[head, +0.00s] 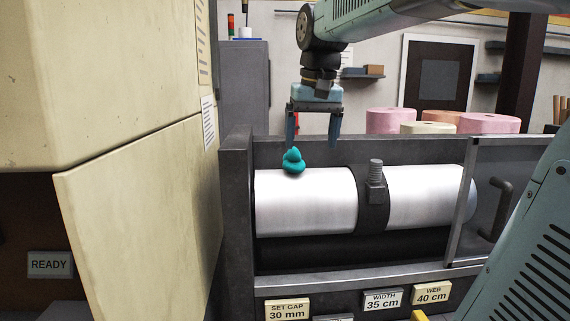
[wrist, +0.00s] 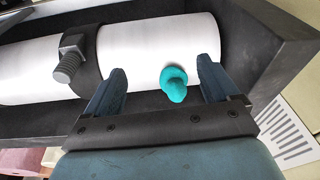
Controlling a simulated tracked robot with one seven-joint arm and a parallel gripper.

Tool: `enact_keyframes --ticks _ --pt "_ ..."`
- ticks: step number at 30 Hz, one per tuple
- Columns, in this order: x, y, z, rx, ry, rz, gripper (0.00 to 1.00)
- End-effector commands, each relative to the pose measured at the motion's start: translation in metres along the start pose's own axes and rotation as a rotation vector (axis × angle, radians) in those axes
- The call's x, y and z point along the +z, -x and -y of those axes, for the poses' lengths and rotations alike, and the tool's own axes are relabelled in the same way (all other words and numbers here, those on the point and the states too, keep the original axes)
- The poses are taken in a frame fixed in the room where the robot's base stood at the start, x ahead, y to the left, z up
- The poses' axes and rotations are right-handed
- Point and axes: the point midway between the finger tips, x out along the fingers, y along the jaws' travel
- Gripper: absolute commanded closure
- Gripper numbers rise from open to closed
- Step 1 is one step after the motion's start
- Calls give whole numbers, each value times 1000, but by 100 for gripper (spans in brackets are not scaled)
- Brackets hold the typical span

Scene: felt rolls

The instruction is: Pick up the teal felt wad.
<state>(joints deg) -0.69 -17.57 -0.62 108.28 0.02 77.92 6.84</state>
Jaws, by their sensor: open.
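The teal felt wad (head: 293,161) is a small lumpy piece on top of the left part of the white roller (head: 305,200) in the head view. In the wrist view the wad (wrist: 174,83) shows between the two fingers, nearer the right one, against the white roller (wrist: 150,48). My gripper (head: 312,146) is open and points down above the roller. In the head view its left finger is just above and behind the wad, and its right finger is off to the right. The fingers hold nothing.
A dark collar with an upright bolt (head: 376,175) rises from the roller right of the wad; it also shows in the wrist view (wrist: 72,58). The dark frame's end wall (head: 237,200) stands close at left. A clear guard with a handle (head: 497,207) covers the right end.

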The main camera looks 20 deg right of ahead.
Motion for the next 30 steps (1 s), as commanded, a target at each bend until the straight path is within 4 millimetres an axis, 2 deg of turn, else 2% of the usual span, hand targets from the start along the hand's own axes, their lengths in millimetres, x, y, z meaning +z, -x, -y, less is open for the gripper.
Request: enact_keyframes --ticks 1,6,12,17,20,30 --pt "-17 5 2 3 -10 24 12" --pt "-62 21 6 16 -42 104 12" --pt "-97 32 11 29 -69 169 12" --pt "-108 34 12 34 -79 192 12" --pt "-109 27 12 36 -80 198 12" --pt "-97 -28 12 35 -79 198 12"
